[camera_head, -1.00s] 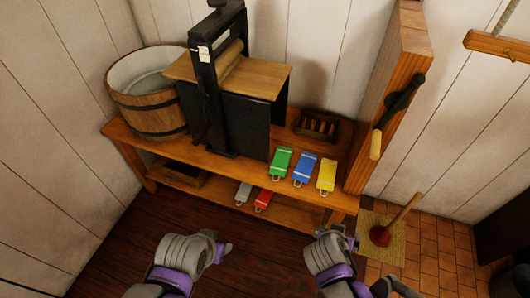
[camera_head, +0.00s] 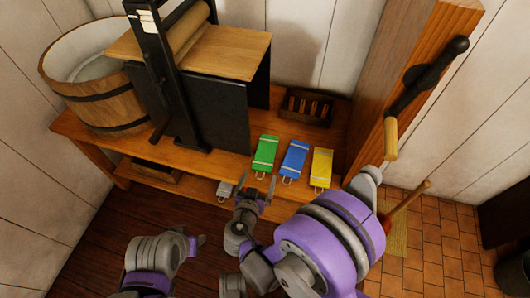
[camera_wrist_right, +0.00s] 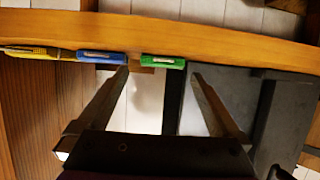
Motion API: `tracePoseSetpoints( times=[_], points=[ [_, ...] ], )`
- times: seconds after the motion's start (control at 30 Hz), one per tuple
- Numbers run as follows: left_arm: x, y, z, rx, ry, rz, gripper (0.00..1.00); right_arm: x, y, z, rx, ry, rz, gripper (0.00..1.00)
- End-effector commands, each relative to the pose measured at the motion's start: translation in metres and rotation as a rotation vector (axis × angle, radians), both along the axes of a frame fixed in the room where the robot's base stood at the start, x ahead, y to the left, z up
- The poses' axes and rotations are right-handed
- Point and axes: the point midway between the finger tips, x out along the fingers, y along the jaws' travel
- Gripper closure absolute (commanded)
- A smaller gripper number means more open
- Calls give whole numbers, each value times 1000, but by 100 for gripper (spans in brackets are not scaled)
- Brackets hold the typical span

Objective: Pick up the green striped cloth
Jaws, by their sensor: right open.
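The green cloth (camera_head: 265,155) with pale stripes lies flat near the front edge of the wooden bench, left of a blue cloth (camera_head: 295,157) and a yellow cloth (camera_head: 321,168). A metal loop hangs at its front end. The green cloth shows edge-on in the right wrist view (camera_wrist_right: 163,58), beyond my fingertips. My right gripper (camera_head: 255,187) is open and empty, just in front of the bench edge below the green cloth, apart from it. My left gripper (camera_head: 198,241) is low in front of the bench; its jaws are too small to judge.
A black wringer (camera_head: 185,95) with a wooden top and a wooden tub (camera_head: 100,95) stand on the bench to the left. A small slotted box (camera_head: 307,107) sits behind the cloths. A wooden post rises at right.

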Motion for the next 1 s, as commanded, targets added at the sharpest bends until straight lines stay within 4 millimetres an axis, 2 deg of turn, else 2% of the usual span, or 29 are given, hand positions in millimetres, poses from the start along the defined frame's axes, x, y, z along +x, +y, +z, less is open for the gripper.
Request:
tracePoseSetpoints(
  times=[0.17,0.5,0.7,0.77,1.0],
  points=[
    [0,0,-2,0,1,0,50,9,-2,-3,0,1,-2,0],
    [2,0,-12,0,4,0,50,52,-10,-16,0,1,-2,0],
    [2,0,-12,0,4,0,50,53,-10,-15,0,1,0,0],
    [2,0,-12,0,4,0,50,53,-10,-15,0,1,0,7],
    [2,0,-12,0,4,0,50,53,-10,-15,0,1,0,50]
  ],
)
